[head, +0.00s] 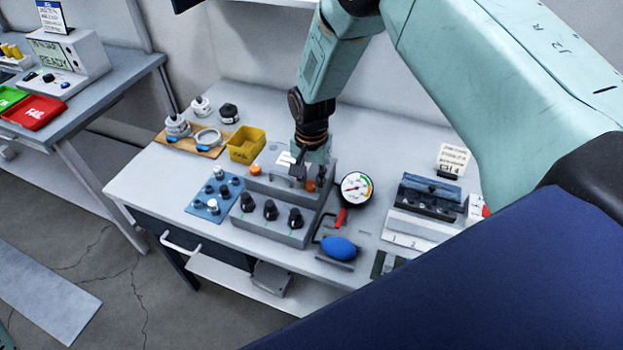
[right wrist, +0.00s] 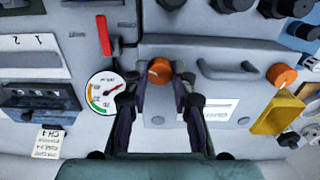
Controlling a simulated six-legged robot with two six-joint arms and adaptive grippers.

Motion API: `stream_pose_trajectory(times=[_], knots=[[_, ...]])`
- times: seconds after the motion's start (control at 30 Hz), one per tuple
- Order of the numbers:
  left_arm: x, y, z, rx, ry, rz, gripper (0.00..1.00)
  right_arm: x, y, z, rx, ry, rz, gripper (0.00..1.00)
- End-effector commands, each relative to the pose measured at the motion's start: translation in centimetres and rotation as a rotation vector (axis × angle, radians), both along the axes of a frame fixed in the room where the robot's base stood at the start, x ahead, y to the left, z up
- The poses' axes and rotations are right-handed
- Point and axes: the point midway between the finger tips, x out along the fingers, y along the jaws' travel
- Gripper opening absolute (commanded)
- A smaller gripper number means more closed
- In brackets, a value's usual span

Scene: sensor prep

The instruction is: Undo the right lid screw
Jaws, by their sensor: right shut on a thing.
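The right lid screw (head: 310,186) is an orange knob on top of the grey box (head: 262,228). My right gripper (head: 311,176) comes down over it from above, fingers pointing down. In the right wrist view the right lid screw (right wrist: 159,70) sits between the fingertips of my right gripper (right wrist: 158,80), which is shut on it. The left lid screw (head: 254,169) is another orange knob at the other end of the lid, standing free; it also shows in the right wrist view (right wrist: 281,75). A handle (right wrist: 228,70) lies between the screws. My left gripper is not in view.
A yellow bin (head: 246,145) and a blue mat (head: 228,201) with small parts are left. A blue bulb (head: 339,248) lies in front. Black knobs (head: 270,210) line the box front.

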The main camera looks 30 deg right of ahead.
Motion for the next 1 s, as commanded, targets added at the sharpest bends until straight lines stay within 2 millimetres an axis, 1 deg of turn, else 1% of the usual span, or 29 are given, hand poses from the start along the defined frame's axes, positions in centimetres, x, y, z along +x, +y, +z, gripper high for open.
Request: stream_pose_trajectory(times=[1.0], knots=[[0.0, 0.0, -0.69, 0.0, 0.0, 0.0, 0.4, -0.03, -0.1, 0.02, 0.0, -0.001, 0.964, 0.0]])
